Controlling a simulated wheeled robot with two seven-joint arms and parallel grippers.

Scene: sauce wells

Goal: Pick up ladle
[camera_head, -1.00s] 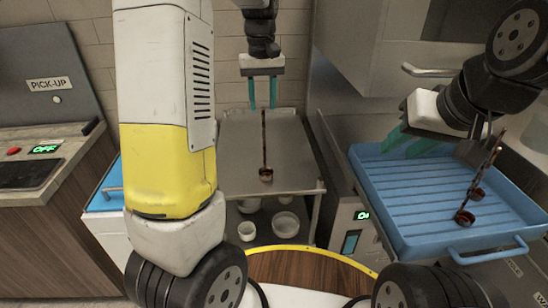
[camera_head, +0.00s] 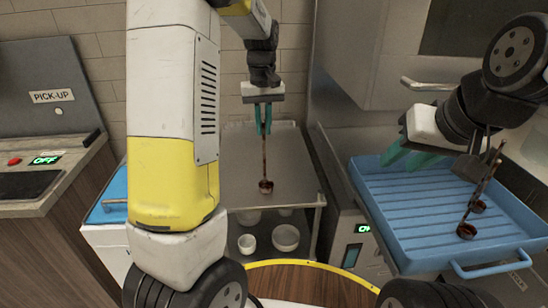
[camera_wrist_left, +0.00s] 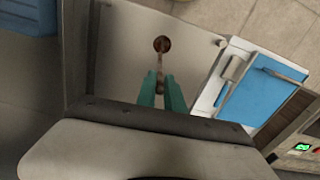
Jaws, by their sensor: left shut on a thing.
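A dark brown ladle (camera_head: 266,186) with a long thin handle hangs or stands upright over the steel cart (camera_head: 293,193); I cannot tell whether its cup touches the top. My left gripper (camera_head: 263,130) is above it, its teal fingers shut on the upper end of the handle. In the left wrist view, the ladle's cup (camera_wrist_left: 161,44) shows beyond the fingers of my left gripper (camera_wrist_left: 161,88).
The blue ribbed tray (camera_head: 385,200) at the right holds two more dark ladles, one of them nearer (camera_head: 466,230). White bowls (camera_head: 285,238) sit on the cart's lower shelf. A counter with a PICK-UP sign (camera_head: 53,96) stands at the left. The cart top around the ladle is clear.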

